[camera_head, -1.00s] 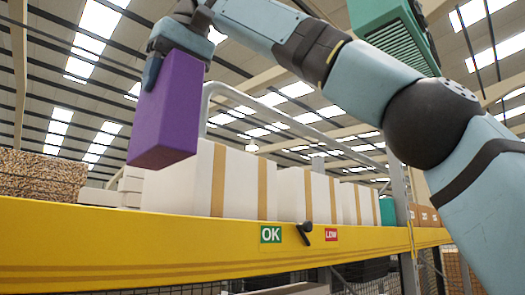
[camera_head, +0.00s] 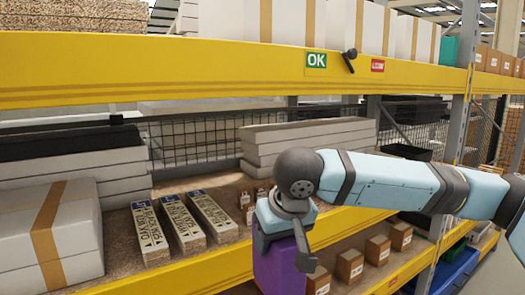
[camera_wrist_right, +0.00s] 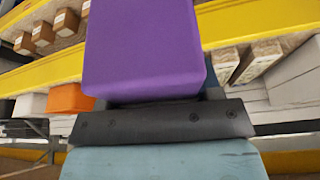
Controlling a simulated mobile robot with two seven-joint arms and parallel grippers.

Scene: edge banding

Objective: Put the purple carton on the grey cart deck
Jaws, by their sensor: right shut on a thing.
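The purple carton (camera_head: 281,268) hangs below my right gripper (camera_head: 288,236) in the head view, in front of the lower yellow shelf beam. My right gripper is shut on it. In the right wrist view the purple carton (camera_wrist_right: 143,48) fills the upper middle, with the dark gripper bar (camera_wrist_right: 165,122) across its near end. The carton's lower part is cut off by the bottom edge of the head view. The grey cart deck cannot be made out in either view. My left gripper is not in view.
A yellow upper beam (camera_head: 180,72) with an OK label crosses the rack, and a lower yellow beam (camera_head: 205,272) runs behind the carton. A white box (camera_head: 80,238), license-plate stacks (camera_head: 184,220) and small brown cartons (camera_head: 349,264) stand on the shelves.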

